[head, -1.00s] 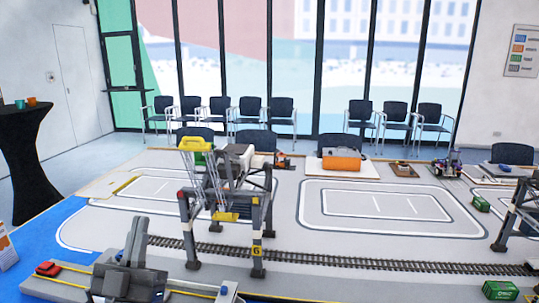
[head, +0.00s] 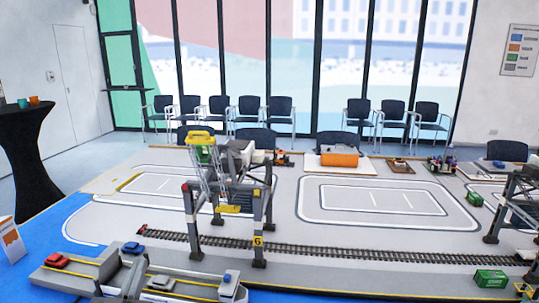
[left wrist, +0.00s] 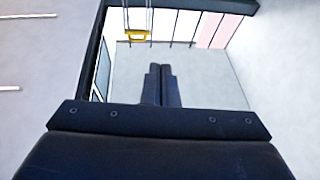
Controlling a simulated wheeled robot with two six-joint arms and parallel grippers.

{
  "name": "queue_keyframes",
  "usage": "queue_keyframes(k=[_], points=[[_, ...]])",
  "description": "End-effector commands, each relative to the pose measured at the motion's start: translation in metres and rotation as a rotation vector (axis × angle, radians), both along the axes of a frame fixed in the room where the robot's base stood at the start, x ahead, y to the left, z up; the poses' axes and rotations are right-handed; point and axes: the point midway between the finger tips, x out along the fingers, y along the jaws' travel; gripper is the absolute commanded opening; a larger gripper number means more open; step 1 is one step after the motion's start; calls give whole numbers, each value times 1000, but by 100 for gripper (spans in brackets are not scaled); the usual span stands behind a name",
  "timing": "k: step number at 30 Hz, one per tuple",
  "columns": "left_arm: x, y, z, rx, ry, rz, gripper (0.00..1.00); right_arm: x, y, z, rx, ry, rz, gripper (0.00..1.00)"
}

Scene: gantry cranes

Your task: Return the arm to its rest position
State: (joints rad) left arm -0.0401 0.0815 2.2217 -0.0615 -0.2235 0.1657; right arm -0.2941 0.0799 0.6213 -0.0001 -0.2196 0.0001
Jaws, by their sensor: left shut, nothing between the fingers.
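My left gripper (head: 134,270) shows low in the head view as dark pieces over the grey model with yellow lines at the front left. In the left wrist view its two dark fingers (left wrist: 162,85) lie together, shut with nothing between them. They point at a pale floor and windows, clear of any object. The gantry crane marked 6 (head: 258,240) stands upright on the table, to the right of and beyond the gripper. Its yellow hanging frame also shows in the left wrist view (left wrist: 138,36). My right gripper is not in view.
A rail track (head: 340,250) crosses the table. A second crane (head: 512,205) and a green container (head: 491,278) are at right. Marked loops on the tabletop are mostly bare.

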Motion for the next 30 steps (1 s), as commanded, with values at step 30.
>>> queue_keyframes(k=[30], points=[[-267, 55, -299, 81, 1649, 166, 0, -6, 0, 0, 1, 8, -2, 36]])
